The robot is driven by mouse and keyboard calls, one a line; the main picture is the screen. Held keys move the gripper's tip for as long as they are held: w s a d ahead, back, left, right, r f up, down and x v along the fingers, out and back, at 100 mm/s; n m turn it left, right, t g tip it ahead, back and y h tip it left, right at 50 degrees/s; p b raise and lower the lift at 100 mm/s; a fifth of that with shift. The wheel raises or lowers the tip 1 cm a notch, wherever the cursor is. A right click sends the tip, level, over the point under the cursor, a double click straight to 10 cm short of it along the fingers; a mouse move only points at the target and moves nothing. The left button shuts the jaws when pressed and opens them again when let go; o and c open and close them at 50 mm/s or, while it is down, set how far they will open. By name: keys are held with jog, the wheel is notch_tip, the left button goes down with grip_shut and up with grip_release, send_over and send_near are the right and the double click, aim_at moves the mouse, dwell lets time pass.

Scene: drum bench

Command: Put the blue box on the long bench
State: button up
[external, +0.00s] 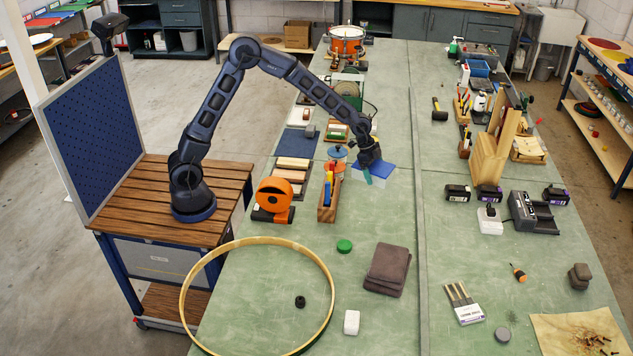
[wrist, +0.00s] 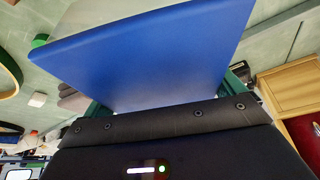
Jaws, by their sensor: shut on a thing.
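The blue box (external: 388,171) has a blue top and a pale lower part in the external view. It is at my gripper (external: 369,168), over the left part of the long green bench (external: 390,120). My gripper is shut on it, with a green finger showing at its near side. In the wrist view the blue box (wrist: 150,55) fills the upper middle, with green finger parts at both its sides. I cannot tell whether its underside touches the bench.
A lidded pot (external: 338,152), a wooden tool holder (external: 327,205) and an orange tape dispenser (external: 275,196) stand left of the box. A green lid (external: 344,246) and dark folded cloths (external: 387,270) lie nearer the front. A seam (external: 415,180) runs along the bench; bare surface lies beside it.

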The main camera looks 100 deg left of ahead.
aim_at(374, 208)
notch_tip(374, 208, down, 15)
jog(key=shift+f, duration=0.2)
dwell(0.4)
jog(key=shift+f, duration=0.1)
jog(key=o, duration=0.9)
jog(key=shift+f, duration=0.1)
jog(key=shift+c, duration=0.2)
